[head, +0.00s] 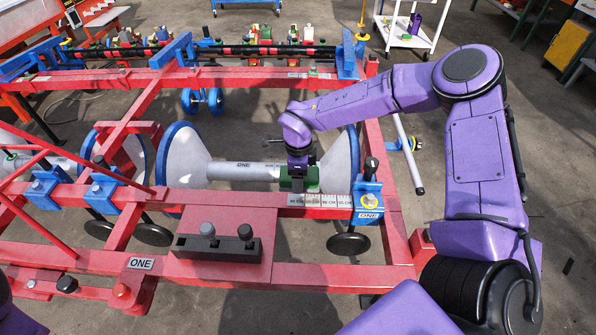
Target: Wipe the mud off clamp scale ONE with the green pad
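The scale of clamp ONE (325,200) is a pale strip with centimetre marks on the red front beam. It ends beside the blue clamp labelled ONE (368,204). Its left end looks greyer and duller than its right; I cannot clearly make out mud at this size. My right gripper (298,172) points down over the left end of the scale and appears shut on the green pad (285,184). The pad is at or just above the scale's left end; contact cannot be told. My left gripper is out of view.
A grey roller (243,172) with large white blue-rimmed discs lies behind the beam. A dark block with knobs (217,247) sits on the red plate in front. Black-knobbed clamp posts rise from the beam. A white cart (407,38) stands at the back.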

